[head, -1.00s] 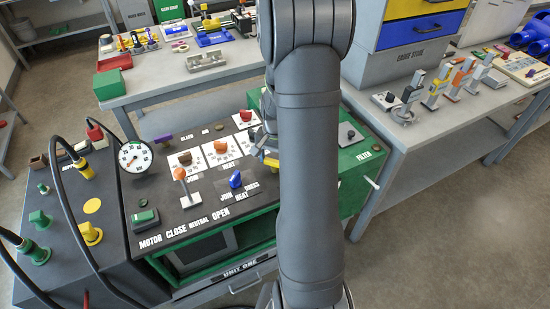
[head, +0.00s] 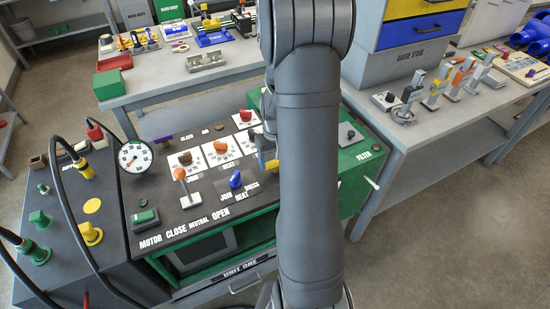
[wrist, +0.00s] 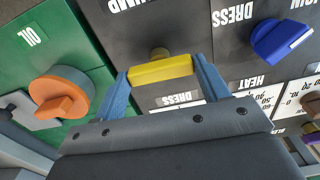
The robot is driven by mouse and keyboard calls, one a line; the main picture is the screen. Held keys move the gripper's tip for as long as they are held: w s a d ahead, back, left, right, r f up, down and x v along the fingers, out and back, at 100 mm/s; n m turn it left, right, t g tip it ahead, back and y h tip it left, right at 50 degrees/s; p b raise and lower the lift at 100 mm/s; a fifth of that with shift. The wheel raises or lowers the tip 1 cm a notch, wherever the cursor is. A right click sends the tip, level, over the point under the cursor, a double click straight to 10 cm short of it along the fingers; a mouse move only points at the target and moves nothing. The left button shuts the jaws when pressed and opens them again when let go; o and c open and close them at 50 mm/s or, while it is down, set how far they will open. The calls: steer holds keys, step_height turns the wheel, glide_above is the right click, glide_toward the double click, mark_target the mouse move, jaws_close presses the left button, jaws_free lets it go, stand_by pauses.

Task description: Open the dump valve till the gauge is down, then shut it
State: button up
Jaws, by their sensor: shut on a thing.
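The yellow dump valve handle (wrist: 155,71) sits in the wrist view below the upside-down DUMP lettering. The blue fingers of my gripper (wrist: 163,67) are on both ends of the handle and shut on it. In the head view my gripper (head: 262,150) is at the right part of the dark panel, partly behind my arm, and the handle is mostly hidden there. The round white gauge (head: 134,156) stands at the panel's left end; its dial is too small to read surely.
An orange round knob (wrist: 58,97) beside the OIL label and a blue knob (wrist: 282,39) flank the handle. An orange-topped lever (head: 182,181) and a blue knob (head: 235,179) stand on the panel. Black hoses (head: 72,205) arch at the left.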

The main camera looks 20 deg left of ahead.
steer(key=shift+n, duration=0.3)
steer(key=o, duration=1)
steer(key=shift+r, duration=0.1)
step_height(320, 180, up, 17)
steer(key=shift+r, duration=0.15)
stand_by(0.3)
step_height(320, 180, down, 18)
steer(key=shift+r, duration=0.2)
stand_by(0.4)
